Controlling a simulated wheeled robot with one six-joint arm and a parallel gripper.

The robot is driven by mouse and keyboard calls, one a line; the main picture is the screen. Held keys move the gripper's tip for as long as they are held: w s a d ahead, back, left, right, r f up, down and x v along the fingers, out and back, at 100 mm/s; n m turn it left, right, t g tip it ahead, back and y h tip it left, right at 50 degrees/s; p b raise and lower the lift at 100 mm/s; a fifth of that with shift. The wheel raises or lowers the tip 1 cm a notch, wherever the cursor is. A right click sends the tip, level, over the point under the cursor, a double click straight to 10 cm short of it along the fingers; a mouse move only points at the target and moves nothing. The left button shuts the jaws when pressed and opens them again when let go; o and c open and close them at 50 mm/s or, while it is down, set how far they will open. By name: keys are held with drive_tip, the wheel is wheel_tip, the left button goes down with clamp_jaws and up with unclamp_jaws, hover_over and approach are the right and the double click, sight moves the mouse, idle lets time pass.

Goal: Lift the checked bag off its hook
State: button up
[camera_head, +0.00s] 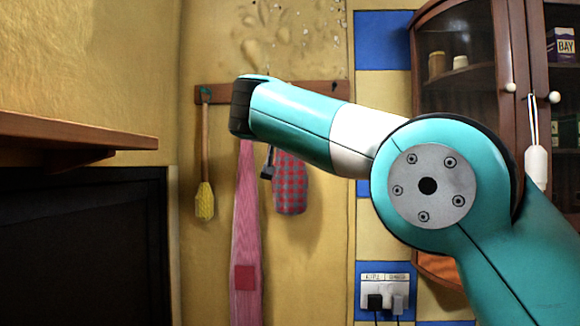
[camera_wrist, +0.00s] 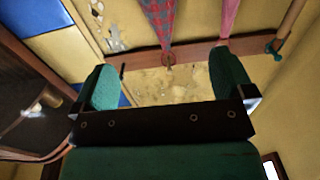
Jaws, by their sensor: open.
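The red-and-grey checked bag (camera_head: 290,183) hangs from a wooden rail (camera_head: 215,95) on the wall, right of a pink striped cloth. My arm hides its top and its hook in the head view. In the wrist view, which is upside down, the checked bag (camera_wrist: 162,20) narrows to its hanging point on the rail (camera_wrist: 205,48). My gripper (camera_wrist: 160,66) is open, its two green fingers apart and nothing seen held. The bag's hanging point shows between the fingers in the picture; the depth gap is unclear.
The pink striped cloth (camera_head: 246,220) and a yellow-headed brush (camera_head: 204,200) hang to the left. A small dark item (camera_head: 268,170) is beside the bag. A glass-fronted cabinet (camera_head: 455,90) stands right; a wooden shelf (camera_head: 70,135) juts out left. Plugs sit in a socket (camera_head: 385,290) below.

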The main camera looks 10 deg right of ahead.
drive_tip(key=p+x, duration=1.6)
drive_tip(key=shift+w+d+r, duration=0.15)
drive_tip(key=shift+w+r, duration=0.05)
drive_tip(key=shift+w, duration=0.1)
drive_tip(key=shift+w+d+f, duration=0.1)
drive_tip(key=shift+w+f, duration=0.1)
drive_tip(key=shift+w, duration=0.05)
drive_tip(key=shift+f, duration=0.1)
drive_tip(key=c, duration=1.2)
